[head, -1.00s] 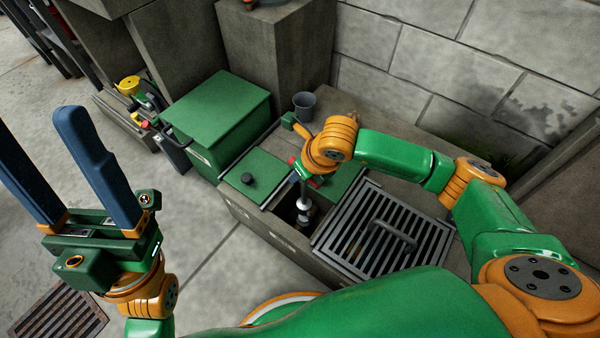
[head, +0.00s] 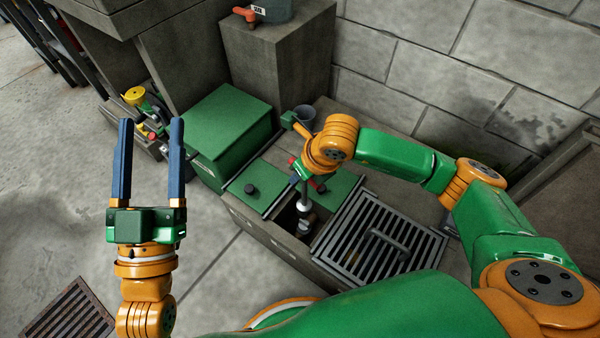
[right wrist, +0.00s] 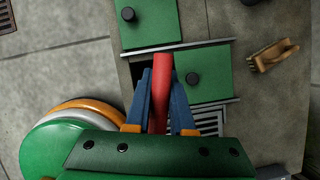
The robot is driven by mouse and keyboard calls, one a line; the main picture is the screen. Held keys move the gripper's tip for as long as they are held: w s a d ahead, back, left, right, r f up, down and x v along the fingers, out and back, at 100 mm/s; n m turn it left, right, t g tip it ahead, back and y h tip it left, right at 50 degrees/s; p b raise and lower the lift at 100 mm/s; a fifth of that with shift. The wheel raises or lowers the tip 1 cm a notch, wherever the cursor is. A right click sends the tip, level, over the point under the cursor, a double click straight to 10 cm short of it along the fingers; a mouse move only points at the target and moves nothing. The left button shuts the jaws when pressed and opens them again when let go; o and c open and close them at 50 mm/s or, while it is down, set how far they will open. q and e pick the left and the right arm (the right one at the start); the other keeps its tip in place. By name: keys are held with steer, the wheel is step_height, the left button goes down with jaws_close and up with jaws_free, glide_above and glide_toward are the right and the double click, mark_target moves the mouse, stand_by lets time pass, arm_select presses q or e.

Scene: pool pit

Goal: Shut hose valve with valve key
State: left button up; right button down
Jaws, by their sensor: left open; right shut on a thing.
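The valve key has a red handle (right wrist: 162,88) and a grey shaft (head: 303,193). My right gripper (head: 299,173) is shut on the red handle, which lies between its blue fingers in the right wrist view (right wrist: 159,84). The key's shaft stands roughly upright over the open gap in the pit cover, with its lower end going down into the dark opening (head: 291,216). The hose valve is not clear to see, so I cannot tell whether the key sits on it. My left gripper (head: 150,124) is open and empty, fingers raised, left of the pit.
Green lids (head: 254,192) and a bar grating (head: 380,245) flank the opening. A wooden brush (right wrist: 270,56) lies on the pit top. The floor at left is clear around a drain grate (head: 68,316).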

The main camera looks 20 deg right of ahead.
step_height(320, 180, up, 2)
steer(key=shift+r+p, duration=0.1)
steer(key=shift+p, duration=0.65)
arm_select(q)
step_height(320, 180, down, 11)
steer(key=w+a+g+y, duration=0.1)
steer(key=w+g+y, duration=0.1)
steer(key=g, duration=0.4)
steer(key=shift+n+y, duration=0.4)
steer(key=shift+w+r, duration=0.1)
